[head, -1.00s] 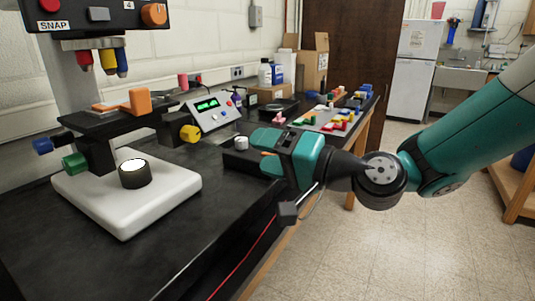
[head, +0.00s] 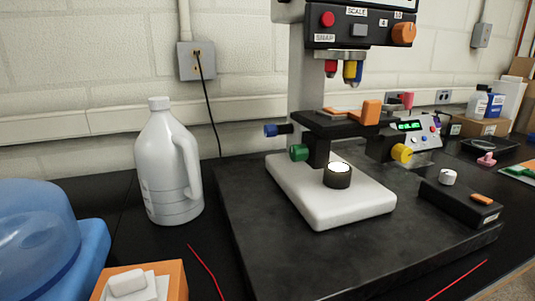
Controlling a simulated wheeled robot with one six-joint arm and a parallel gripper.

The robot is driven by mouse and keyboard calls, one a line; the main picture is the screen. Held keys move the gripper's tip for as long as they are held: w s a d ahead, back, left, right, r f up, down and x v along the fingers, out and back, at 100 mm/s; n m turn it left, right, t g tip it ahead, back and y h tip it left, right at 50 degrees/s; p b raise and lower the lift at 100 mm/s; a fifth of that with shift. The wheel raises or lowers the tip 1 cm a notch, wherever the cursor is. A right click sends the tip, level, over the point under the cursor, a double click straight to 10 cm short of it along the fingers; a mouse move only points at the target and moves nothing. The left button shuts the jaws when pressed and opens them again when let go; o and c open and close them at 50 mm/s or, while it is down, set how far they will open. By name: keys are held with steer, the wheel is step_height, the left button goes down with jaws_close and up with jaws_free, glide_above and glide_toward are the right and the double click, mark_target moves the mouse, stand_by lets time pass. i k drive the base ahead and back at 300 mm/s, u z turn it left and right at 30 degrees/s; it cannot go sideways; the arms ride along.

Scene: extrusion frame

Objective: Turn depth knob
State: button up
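The microscope-like machine has a white base (head: 340,200), a black stage (head: 335,122) and a black head panel (head: 362,30). Its knobs are a green knob (head: 299,153) and a blue knob (head: 270,130) at the left of the stage, a yellow knob (head: 402,153) at the right, and an orange knob (head: 403,34) on the panel. No readable label marks any of them as the depth knob. The panel shows the words SNAP and SCALE. My gripper and arm are out of view.
A white jug (head: 168,165) stands left of the machine. A blue domed container (head: 35,230) and an orange box (head: 145,280) are at the front left. A black control box (head: 460,203) and a display unit (head: 418,135) are at the right. The black slab's front is clear.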

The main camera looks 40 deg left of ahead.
mark_target(298, 152)
steer(key=u, duration=1.45)
